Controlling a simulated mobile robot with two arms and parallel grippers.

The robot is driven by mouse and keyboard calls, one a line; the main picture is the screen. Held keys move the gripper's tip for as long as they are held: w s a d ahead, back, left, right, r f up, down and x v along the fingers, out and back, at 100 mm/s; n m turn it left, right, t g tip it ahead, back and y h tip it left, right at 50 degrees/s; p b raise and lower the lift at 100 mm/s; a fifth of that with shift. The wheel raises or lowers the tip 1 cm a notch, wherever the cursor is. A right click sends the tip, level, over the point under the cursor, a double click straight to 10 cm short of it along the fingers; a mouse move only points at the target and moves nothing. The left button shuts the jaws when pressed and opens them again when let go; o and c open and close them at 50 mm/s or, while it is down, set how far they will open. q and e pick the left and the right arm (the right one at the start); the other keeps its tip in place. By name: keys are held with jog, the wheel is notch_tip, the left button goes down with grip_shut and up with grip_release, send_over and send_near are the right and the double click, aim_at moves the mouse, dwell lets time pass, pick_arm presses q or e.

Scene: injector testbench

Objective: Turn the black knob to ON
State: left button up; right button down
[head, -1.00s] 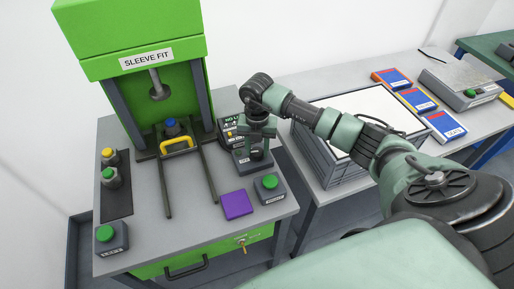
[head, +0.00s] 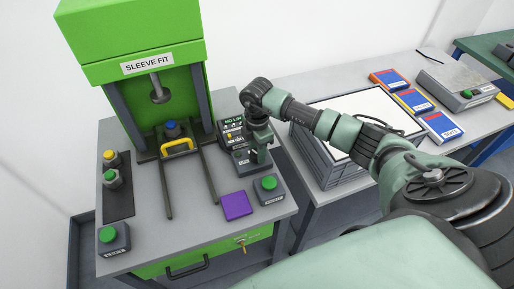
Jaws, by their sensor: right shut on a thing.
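My right gripper (head: 256,160) points down at a small grey switch box (head: 241,166) at the right rear of the green press bench. Its fingers are shut on the black knob on top of that box. The knob is mostly hidden by the fingers, and I cannot read its position or the box's markings. My left gripper is not in view.
A dark box with a partly hidden "NO LI" label (head: 231,127) stands just behind the gripper. A green button box (head: 267,188) and a purple pad (head: 236,205) lie in front. The green press (head: 135,40) stands left, a grey crate (head: 318,170) right.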

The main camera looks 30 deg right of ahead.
jog(key=m+p, duration=0.1)
jog(key=m, duration=0.3)
jog(key=shift+r+m, duration=0.15)
jog(key=shift+m, duration=0.25)
dwell(0.4)
jog(key=c, duration=0.9)
grip_release()
notch_tip(320, 180, up, 8)
jog(key=shift+f+b, duration=0.1)
jog(key=shift+b, duration=0.65)
